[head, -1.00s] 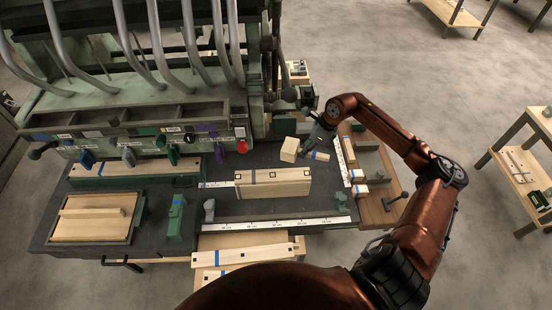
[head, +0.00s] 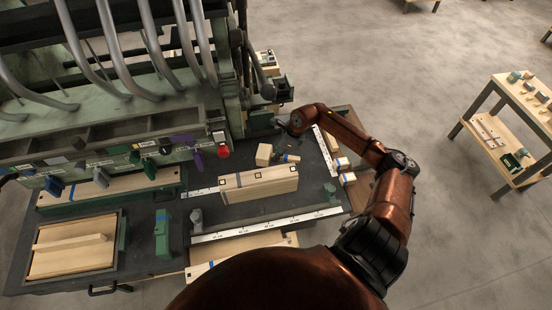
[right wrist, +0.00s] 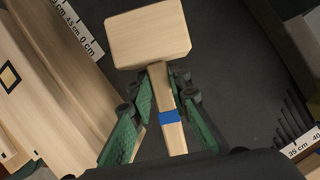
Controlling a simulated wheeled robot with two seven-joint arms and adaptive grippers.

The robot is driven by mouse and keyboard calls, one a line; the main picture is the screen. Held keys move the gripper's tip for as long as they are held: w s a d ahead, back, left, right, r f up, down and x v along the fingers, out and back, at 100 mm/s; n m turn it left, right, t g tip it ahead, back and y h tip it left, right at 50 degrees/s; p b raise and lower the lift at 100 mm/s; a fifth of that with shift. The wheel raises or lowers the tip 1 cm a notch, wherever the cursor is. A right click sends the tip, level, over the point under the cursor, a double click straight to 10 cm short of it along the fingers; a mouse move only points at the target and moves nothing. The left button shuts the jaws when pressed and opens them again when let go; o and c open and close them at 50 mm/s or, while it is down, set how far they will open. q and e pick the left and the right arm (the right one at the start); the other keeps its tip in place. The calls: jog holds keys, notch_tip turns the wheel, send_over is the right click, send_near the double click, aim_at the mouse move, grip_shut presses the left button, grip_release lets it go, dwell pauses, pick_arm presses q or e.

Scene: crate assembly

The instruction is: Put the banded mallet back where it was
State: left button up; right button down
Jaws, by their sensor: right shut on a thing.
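The mallet (head: 263,154) has a pale wooden block head and a handle with a blue band. It is at the bench's far right part, behind the long pale beam. In the right wrist view, the mallet head (right wrist: 150,35) lies beyond the fingertips and the blue band between the fingers. My right gripper (right wrist: 162,82), with green fingers, is shut on the handle. I cannot tell whether the mallet touches the bench top. My left gripper is not in view.
The long pale beam (head: 258,183) lies just in front of the mallet. White measuring strips (head: 265,225) edge the work area. Small pale blocks with blue marks (head: 347,179) lie at right. A green machine with a red button (head: 223,152) stands behind left.

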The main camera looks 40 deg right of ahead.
notch_tip(320, 180, down, 3)
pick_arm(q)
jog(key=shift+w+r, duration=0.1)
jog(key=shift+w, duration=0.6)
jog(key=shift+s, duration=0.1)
pick_arm(e)
jog(key=c, duration=2.3)
grip_release()
jog(key=shift+f, duration=0.15)
jog(key=o, duration=0.5)
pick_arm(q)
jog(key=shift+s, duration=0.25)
